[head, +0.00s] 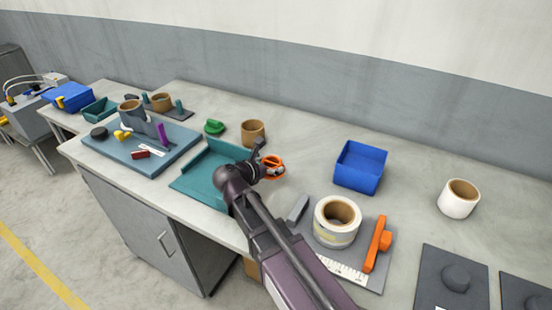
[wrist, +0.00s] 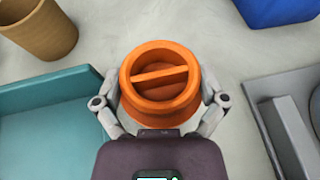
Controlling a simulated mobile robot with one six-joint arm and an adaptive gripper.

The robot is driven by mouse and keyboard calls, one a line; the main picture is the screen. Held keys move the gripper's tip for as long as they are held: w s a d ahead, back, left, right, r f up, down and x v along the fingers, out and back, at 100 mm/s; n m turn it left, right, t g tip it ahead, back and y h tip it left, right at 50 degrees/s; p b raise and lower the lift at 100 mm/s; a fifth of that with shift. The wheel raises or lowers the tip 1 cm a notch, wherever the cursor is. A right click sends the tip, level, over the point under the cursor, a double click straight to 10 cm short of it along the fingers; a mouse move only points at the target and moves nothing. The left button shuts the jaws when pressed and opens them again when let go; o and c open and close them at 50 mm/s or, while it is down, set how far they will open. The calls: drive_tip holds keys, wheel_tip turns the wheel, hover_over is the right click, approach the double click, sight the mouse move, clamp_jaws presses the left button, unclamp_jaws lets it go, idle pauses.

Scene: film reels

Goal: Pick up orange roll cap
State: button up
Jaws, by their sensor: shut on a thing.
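The orange roll cap (wrist: 160,88) is round with a raised rim and a bar across its middle. In the wrist view it sits between the two fingers of my gripper (wrist: 160,100), which is shut on it from both sides. In the head view the cap (head: 273,166) shows at the end of my arm, just right of the teal tray, with my gripper (head: 268,169) around it. I cannot tell whether the cap touches the bench or is slightly above it.
A teal tray (head: 185,182) lies left of the cap and a blue bin (head: 360,167) stands to its right. A brown roll (head: 253,132) stands behind. A grey board (head: 350,268) with a white roll (head: 337,222) and an orange tool (head: 376,243) is at front right.

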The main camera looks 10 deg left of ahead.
sight(269, 163)
drive_tip(key=shift+s+a, duration=0.15)
drive_tip(key=shift+s, duration=0.15)
drive_tip(key=shift+r, duration=0.15)
idle(0.5)
drive_tip(key=shift+a+r+p, duration=0.75)
drive_tip(key=shift+r+p, duration=10.6)
drive_tip(key=shift+p, duration=0.2)
drive_tip(key=w+a+f+b, duration=0.1)
drive_tip(key=a+f+b, duration=1.5)
drive_tip(key=f+b, duration=0.1)
drive_tip(key=shift+w+a, duration=0.15)
drive_tip(key=shift+a, duration=0.2)
drive_tip(key=shift+f, duration=0.1)
wheel_tip(269, 163, down, 6)
drive_tip(key=b, duration=0.6)
drive_tip(key=shift+f, duration=0.1)
